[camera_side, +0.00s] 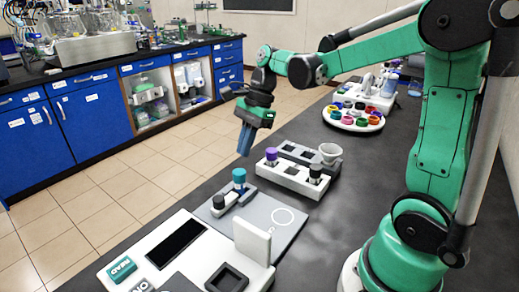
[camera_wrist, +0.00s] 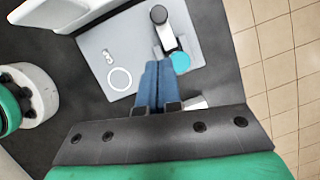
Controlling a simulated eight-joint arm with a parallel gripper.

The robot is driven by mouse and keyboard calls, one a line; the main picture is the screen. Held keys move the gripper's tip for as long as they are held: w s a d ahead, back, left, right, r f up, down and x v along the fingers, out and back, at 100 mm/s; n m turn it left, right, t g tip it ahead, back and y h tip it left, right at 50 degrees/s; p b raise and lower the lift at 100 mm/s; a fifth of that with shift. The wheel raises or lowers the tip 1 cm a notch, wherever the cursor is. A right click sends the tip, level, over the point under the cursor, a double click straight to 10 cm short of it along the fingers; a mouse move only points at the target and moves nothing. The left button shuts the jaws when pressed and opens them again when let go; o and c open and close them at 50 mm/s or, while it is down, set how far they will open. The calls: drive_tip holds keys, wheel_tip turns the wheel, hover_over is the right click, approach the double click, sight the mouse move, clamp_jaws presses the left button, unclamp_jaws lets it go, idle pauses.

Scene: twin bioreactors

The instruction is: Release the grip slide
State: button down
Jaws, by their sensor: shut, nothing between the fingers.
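My gripper (camera_side: 243,153) has its blue fingers together, empty and pointing down. It hangs in the air above and behind the teal-capped vial. In the wrist view the shut fingers (camera_wrist: 158,66) overlap the grey plate, just beside the teal cap (camera_wrist: 181,62). The teal-capped vial (camera_side: 239,181) stands upright at one end of a small white-grey fixture on the plate. A black knob (camera_side: 218,202) is at the other end; it also shows in the wrist view (camera_wrist: 159,14). This fixture looks like the grip slide, but I cannot tell its slide position.
The grey plate (camera_side: 277,222) has a white ring mark. A white rack (camera_side: 290,178) with a purple-capped vial (camera_side: 271,155) stands behind it. A white console (camera_side: 200,270) with an upright panel (camera_side: 252,240) is in front. A round tray of coloured caps (camera_side: 353,123) sits farther back.

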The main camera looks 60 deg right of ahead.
sight(228, 202)
drive_tip(key=shift+w+d, duration=0.1)
idle(0.3)
drive_tip(key=x, duration=1)
drive_tip(key=shift+a, duration=1.05)
drive_tip(key=v, duration=1)
drive_tip(key=shift+d, duration=0.2)
